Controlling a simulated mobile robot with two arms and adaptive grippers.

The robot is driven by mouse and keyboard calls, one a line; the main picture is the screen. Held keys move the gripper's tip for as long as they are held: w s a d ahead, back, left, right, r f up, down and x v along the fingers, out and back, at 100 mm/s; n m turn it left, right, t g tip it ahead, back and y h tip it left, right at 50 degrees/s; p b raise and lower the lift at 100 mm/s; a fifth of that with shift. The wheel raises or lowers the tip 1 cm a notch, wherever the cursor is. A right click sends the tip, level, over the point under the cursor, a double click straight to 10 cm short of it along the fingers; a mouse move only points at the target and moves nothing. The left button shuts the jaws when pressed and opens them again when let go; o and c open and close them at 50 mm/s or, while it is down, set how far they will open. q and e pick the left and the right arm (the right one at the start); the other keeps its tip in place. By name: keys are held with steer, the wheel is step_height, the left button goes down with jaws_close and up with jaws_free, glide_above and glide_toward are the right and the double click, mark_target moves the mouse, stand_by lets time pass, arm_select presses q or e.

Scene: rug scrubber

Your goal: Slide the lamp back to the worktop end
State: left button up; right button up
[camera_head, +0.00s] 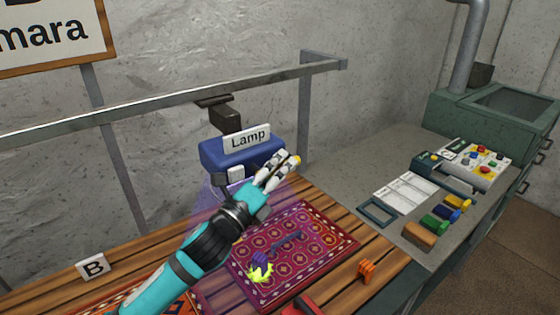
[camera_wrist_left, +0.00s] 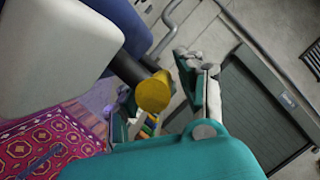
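The lamp (camera_head: 222,156) is a blue box with a "Lamp" sign on top, hanging from a metal rail over the rug table. It casts violet light downward. A white block (camera_wrist_left: 60,50) on it fills the upper left of the left wrist view. My left gripper (camera_head: 287,164) is at the lamp's front right side. In the left wrist view its fingers (camera_wrist_left: 165,105) are apart, with a dark stem and yellow round knob (camera_wrist_left: 153,92) showing between them. I cannot tell whether they touch it. The grey worktop (camera_head: 385,160) is at the right. My right gripper is not in view.
The rail (camera_head: 150,100) runs along the wall to a post near the worktop. Below lie a patterned rug (camera_head: 325,228), a yellow-and-purple item (camera_head: 260,268) and an orange clip (camera_head: 366,271). Several coloured blocks and a button panel (camera_head: 480,160) occupy the worktop.

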arm_select(q)
steer(key=shift+w+d, duration=0.15)
steer(key=shift+w, duration=0.05)
jaws_close()
stand_by(0.4)
